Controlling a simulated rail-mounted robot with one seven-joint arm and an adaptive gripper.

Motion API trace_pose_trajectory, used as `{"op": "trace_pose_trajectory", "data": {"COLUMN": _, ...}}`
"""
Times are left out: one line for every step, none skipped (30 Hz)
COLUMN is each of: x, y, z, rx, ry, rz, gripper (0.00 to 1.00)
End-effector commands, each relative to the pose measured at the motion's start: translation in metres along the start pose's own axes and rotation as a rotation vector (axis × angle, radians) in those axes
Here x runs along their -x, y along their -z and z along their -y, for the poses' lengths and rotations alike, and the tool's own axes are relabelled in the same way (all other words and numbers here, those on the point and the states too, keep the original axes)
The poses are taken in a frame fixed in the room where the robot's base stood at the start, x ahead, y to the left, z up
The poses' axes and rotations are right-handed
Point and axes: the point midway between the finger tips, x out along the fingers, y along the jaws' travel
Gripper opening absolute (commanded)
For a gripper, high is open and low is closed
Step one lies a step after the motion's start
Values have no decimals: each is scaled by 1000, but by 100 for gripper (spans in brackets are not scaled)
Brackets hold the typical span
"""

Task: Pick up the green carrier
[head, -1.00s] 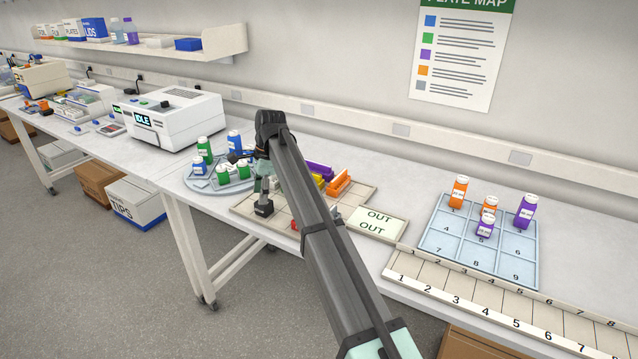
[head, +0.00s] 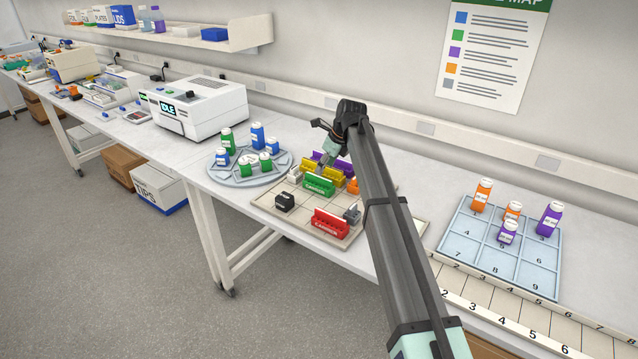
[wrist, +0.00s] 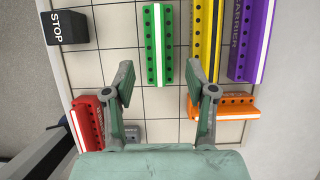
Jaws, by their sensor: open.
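The green carrier (head: 319,185) lies on the gridded beige board (head: 268,203), between the yellow carrier (head: 325,174) and the red carrier (head: 331,224). In the wrist view the green carrier (wrist: 158,44) runs lengthwise, with a white strip and a row of dark holes. My gripper (wrist: 168,82) is open and empty. Its fingertips lie to either side of the green carrier's near end in that view, apart from it. In the head view my arm hides part of the board, and the fingers are hard to make out there.
The yellow (wrist: 205,40), purple (wrist: 249,40), orange (wrist: 225,105) and red (wrist: 87,124) carriers surround the green one. A black STOP block (wrist: 66,27) sits at the board's corner. A round tray (head: 240,180) of bottles stands left; a numbered bottle tray (head: 490,265) stands right.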

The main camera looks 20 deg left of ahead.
Motion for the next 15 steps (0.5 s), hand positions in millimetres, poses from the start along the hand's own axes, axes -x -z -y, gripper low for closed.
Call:
{"op": "trace_pose_trajectory", "data": {"x": -8, "y": -1, "z": 0, "rx": 0, "ry": -2, "rz": -2, "gripper": 56}}
{"op": "trace_pose_trajectory", "data": {"x": -14, "y": 0, "z": 0, "rx": 0, "ry": -2, "rz": -2, "gripper": 56}}
{"op": "trace_pose_trajectory", "data": {"x": -20, "y": 0, "z": 0, "rx": 0, "ry": -1, "rz": -2, "gripper": 56}}
{"op": "trace_pose_trajectory", "data": {"x": -24, "y": -1, "z": 0, "rx": 0, "ry": -1, "rz": -1, "gripper": 56}}
{"op": "trace_pose_trajectory", "data": {"x": -27, "y": -1, "z": 0, "rx": 0, "ry": -1, "rz": -1, "gripper": 56}}
{"op": "trace_pose_trajectory", "data": {"x": -32, "y": 0, "z": 0, "rx": 0, "ry": -1, "rz": -1, "gripper": 56}}
{"op": "trace_pose_trajectory", "data": {"x": -34, "y": 0, "z": 0, "rx": 0, "ry": -1, "rz": -1, "gripper": 56}}
{"op": "trace_pose_trajectory", "data": {"x": -36, "y": 0, "z": 0, "rx": 0, "ry": -1, "rz": -1, "gripper": 56}}
{"op": "trace_pose_trajectory", "data": {"x": -38, "y": 0, "z": 0, "rx": 0, "ry": 0, "rz": -1, "gripper": 56}}
{"op": "trace_pose_trajectory", "data": {"x": -40, "y": 0, "z": 0, "rx": 1, "ry": 0, "rz": -1, "gripper": 56}}
{"op": "trace_pose_trajectory", "data": {"x": -40, "y": 0, "z": 0, "rx": 1, "ry": 0, "rz": 0, "gripper": 56}}
{"op": "trace_pose_trajectory", "data": {"x": -41, "y": 0, "z": 0, "rx": 1, "ry": 0, "rz": 0, "gripper": 56}}
{"op": "trace_pose_trajectory", "data": {"x": -42, "y": -1, "z": 0, "rx": 1, "ry": 0, "rz": 0, "gripper": 56}}
{"op": "trace_pose_trajectory", "data": {"x": -44, "y": -1, "z": 0, "rx": 1, "ry": 0, "rz": 0, "gripper": 56}}
{"op": "trace_pose_trajectory", "data": {"x": -46, "y": -1, "z": 0, "rx": 1, "ry": 0, "rz": -1, "gripper": 56}}
